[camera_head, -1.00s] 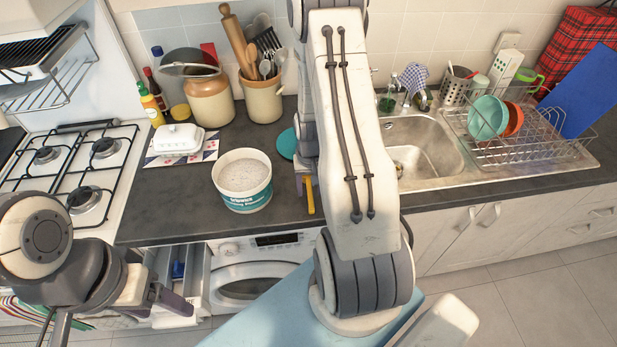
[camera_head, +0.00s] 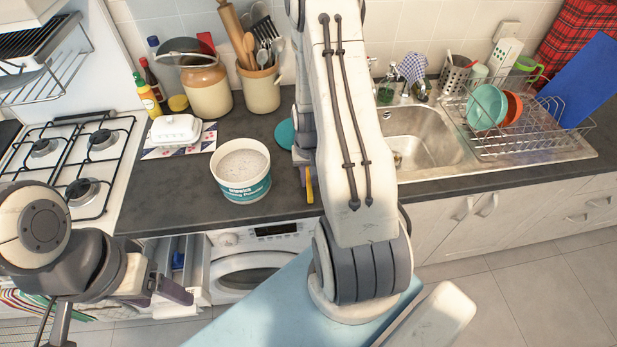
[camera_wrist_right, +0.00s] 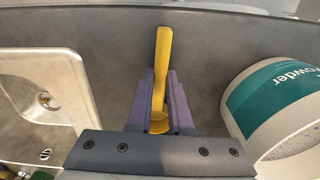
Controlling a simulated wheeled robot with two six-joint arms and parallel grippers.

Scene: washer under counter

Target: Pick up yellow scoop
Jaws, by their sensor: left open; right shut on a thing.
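The yellow scoop (camera_head: 309,184) shows at the counter's front edge in the head view, partly hidden by my right arm. In the right wrist view the yellow scoop (camera_wrist_right: 162,60) stands between the purple fingers of my right gripper (camera_wrist_right: 159,100), its handle pointing away from the gripper. The right gripper is shut on it. In the head view my right gripper (camera_head: 302,165) is mostly hidden behind the arm. My left gripper (camera_head: 172,288) is open and empty at the lower left, in front of the open detergent drawer.
A tub of washing powder (camera_head: 241,172) stands on the counter (camera_head: 200,211), left of my right gripper; the wrist view shows it close by (camera_wrist_right: 275,100). A teal lid (camera_head: 286,138) lies behind. The washer (camera_head: 255,265) and its open drawer (camera_head: 190,265) are below.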

